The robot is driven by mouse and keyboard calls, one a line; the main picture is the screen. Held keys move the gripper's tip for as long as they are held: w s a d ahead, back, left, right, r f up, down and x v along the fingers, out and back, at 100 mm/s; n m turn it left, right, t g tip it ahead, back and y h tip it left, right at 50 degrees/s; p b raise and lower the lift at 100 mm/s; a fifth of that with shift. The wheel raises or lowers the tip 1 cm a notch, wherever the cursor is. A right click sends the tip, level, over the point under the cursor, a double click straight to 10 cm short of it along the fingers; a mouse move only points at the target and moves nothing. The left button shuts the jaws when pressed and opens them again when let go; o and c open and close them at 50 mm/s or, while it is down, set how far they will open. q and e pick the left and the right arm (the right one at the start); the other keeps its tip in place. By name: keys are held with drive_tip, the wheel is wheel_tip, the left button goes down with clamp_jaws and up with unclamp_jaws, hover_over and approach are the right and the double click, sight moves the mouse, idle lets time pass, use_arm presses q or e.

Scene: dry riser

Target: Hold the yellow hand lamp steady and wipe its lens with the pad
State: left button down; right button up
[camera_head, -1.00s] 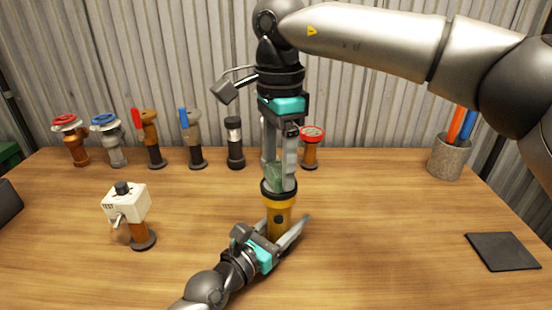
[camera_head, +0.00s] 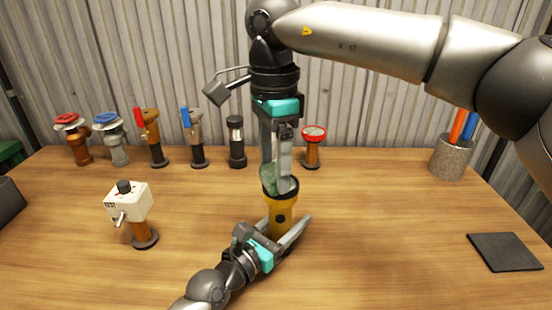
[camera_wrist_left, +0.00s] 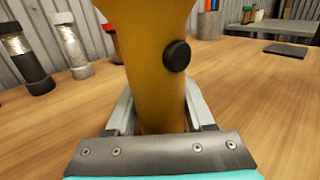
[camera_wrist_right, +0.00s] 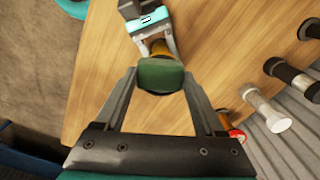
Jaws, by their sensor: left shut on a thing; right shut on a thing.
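The yellow hand lamp (camera_head: 283,208) stands roughly upright, lens end up, with a dark rim and a dark round button. My left gripper (camera_wrist_left: 160,103) is shut around its lower body; in the head view this gripper (camera_head: 285,232) lies low over the table. The green pad (camera_wrist_right: 160,75) is held between the fingers of my right gripper (camera_wrist_right: 160,82), which points down. In the head view the pad (camera_head: 271,180) is at the lamp's top, appearing to touch it. The lens is hidden by the pad and fingers.
A row of valves and lamps stands along the back, including a red-topped one (camera_head: 313,150) right of my right gripper. A white test box on a stand (camera_head: 130,205) is at left. A grey cup (camera_head: 450,157) and a dark mat (camera_head: 503,251) are at right.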

drive_tip(key=shift+s+d, duration=0.2)
drive_tip(key=shift+d, duration=0.3)
drive_tip(key=shift+w, duration=1.15)
drive_tip(key=shift+w+d, duration=0.15)
drive_tip(key=shift+d, duration=0.35)
drive_tip(key=shift+s+d, duration=0.15)
drive_tip(key=shift+s, duration=1.2)
drive_tip(key=shift+r, duration=4.05)
drive_tip(key=d, duration=0.8)
drive_tip(key=shift+a, duration=0.1)
